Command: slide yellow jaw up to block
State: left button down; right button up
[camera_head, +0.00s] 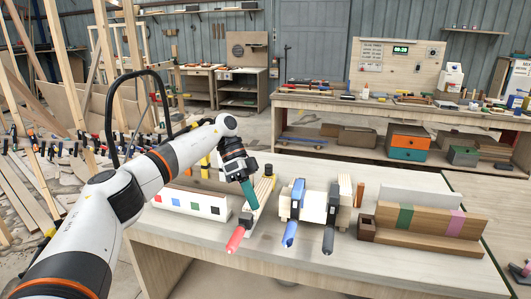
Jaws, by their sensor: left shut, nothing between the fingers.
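My left gripper (249,193) points down over the table, its teal fingers shut and empty just above or against a clamp with a red handle (237,238). The clamp lies beside pale wooden strips (262,190), its handle toward the front. Which piece is the block is unclear; my gripper hides part of the area. My right gripper is not in view.
A white rack with coloured squares (190,201) stands left of the clamp. Right of it, a blue-handled clamp (290,232) and a black-handled clamp (329,238) sit on pale wood. A wooden holder with green and pink bands (430,220) stands at right. The table's front strip (300,262) is clear.

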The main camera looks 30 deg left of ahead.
aim_at(268, 174)
jog(key=i+j, duration=1.2)
jog(key=i, duration=0.1)
